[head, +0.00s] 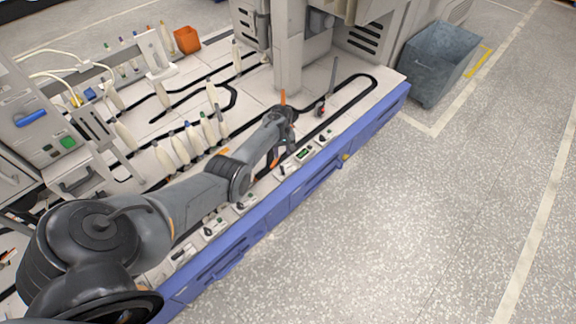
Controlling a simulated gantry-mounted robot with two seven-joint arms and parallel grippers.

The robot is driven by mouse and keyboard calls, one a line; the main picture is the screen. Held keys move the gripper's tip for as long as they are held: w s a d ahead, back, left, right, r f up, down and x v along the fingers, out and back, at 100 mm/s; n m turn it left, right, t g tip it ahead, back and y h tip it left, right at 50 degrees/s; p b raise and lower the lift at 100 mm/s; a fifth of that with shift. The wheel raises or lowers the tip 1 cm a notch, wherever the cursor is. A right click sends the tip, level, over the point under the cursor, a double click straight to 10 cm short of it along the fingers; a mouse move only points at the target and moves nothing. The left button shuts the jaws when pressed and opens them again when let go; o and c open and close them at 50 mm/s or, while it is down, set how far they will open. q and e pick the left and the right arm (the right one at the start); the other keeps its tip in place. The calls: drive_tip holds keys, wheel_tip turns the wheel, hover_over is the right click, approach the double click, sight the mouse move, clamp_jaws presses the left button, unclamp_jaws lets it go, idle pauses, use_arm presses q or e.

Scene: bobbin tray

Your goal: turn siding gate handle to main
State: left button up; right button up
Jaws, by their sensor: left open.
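My left gripper (282,152) reaches over the front part of the white bench top, pointing down, with its fingers apart and nothing visible between them. My right gripper is out of view.
Several white bobbins (194,138) stand on the bench left of the gripper. A thin grey post (333,75) rises near the red part. A thick machine column (288,55) stands behind. An orange box (187,40) is at the back.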

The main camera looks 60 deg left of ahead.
sight(282, 168)
use_arm(q)
drive_tip(key=f+b, duration=0.4)
drive_tip(key=f, duration=0.1)
drive_tip(key=f+b, duration=0.4)
drive_tip(key=f, duration=0.1)
drive_tip(key=shift+s+d+f+b, duration=0.1)
drive_tip(key=shift+s+f+b, duration=0.1)
drive_tip(key=shift+f+b, duration=0.2)
drive_tip(key=shift+c, duration=0.4)
clamp_jaws()
